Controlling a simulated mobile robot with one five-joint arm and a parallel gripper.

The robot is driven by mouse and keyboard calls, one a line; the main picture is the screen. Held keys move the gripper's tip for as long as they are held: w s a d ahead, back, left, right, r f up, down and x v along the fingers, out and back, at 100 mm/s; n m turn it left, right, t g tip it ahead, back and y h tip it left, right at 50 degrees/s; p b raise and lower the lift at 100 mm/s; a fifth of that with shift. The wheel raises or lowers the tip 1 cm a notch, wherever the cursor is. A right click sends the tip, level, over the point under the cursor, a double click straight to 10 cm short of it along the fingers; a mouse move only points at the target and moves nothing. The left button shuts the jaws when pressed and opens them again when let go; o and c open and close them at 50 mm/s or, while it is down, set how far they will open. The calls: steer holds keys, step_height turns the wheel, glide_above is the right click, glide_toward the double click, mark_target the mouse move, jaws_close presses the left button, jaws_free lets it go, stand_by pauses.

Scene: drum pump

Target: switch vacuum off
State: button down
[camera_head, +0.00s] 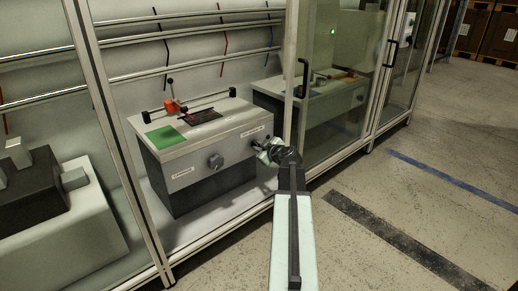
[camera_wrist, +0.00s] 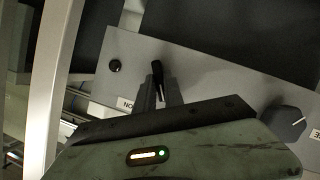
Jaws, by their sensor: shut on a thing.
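A grey bench unit (camera_head: 205,150) stands inside the framed enclosure. The vacuum switch (camera_wrist: 157,70), a small black lever, sits on its grey front panel (camera_wrist: 200,75) in the wrist view. My gripper (camera_head: 264,151) is at the right end of this panel in the head view and hides the switch there. In the wrist view my gripper (camera_wrist: 159,92) has its two fingers closed around the black lever. A label beside the lever is partly hidden by my gripper body.
A small black knob (camera_wrist: 115,66) sits left of the lever, and a larger dial (camera_wrist: 285,121) sits to its right. A post (camera_head: 291,70) and glass door (camera_head: 335,80) stand close to my arm. The floor at right is clear.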

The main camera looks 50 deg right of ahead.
steer(key=shift+w, duration=0.15)
stand_by(0.3)
steer(key=c, duration=1.4)
jaws_free()
steer(key=shift+c, duration=0.2)
steer(key=p+v, duration=0.2)
steer(key=v, duration=0.6)
steer(key=shift+p, duration=0.3)
steer(key=shift+a, duration=0.1)
